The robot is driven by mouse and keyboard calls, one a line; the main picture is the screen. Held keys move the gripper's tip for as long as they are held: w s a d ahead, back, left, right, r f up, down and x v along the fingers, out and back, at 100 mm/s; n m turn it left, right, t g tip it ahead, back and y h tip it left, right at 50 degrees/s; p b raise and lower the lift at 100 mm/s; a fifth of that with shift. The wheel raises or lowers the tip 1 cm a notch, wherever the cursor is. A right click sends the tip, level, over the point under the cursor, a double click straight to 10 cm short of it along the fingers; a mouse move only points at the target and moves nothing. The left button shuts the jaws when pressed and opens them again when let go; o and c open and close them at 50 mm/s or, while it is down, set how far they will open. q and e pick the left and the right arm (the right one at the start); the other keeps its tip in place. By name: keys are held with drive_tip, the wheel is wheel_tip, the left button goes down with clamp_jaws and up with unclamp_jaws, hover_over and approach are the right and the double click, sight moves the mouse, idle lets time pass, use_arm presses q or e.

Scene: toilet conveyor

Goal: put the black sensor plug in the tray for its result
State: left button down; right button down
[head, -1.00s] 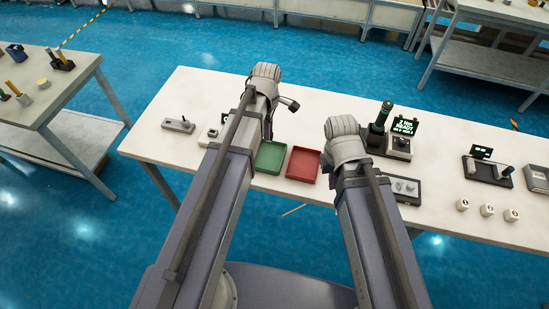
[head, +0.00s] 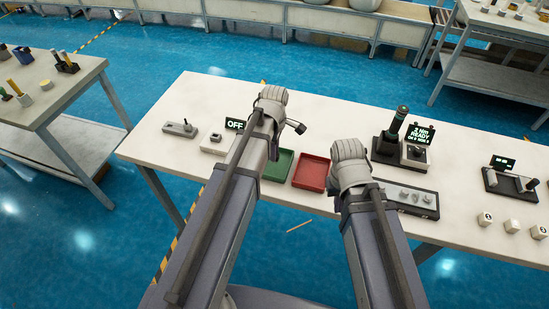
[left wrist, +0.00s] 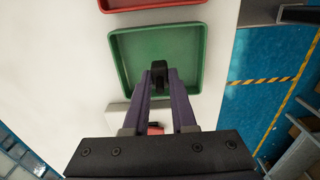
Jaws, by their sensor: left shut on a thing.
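My left gripper (left wrist: 160,85) is shut on the black sensor plug (left wrist: 159,70), seen between its purple fingertips in the left wrist view. The plug appears over the green tray (left wrist: 125,58); its height above the tray floor cannot be told. The green tray also shows in the head view (head: 280,165), just right of my left arm, which hides the left fingers there. The red tray (head: 311,174) lies right of the green one. Both trays look empty. My right wrist is right of the red tray in the head view; its fingers are hidden.
A small device with an "OFF" display (head: 235,124) stands left of my left arm. Several white blocks sit near the right front edge.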

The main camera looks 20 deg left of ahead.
use_arm(q)
drive_tip(key=shift+f, duration=0.75)
use_arm(e)
drive_tip(key=shift+f, duration=0.75)
use_arm(q)
drive_tip(key=shift+b, duration=0.3)
drive_tip(key=shift+f, duration=0.2)
drive_tip(key=c, duration=0.7)
unclamp_jaws()
use_arm(e)
drive_tip(key=shift+f, duration=0.15)
use_arm(q)
drive_tip(key=shift+r, duration=0.2)
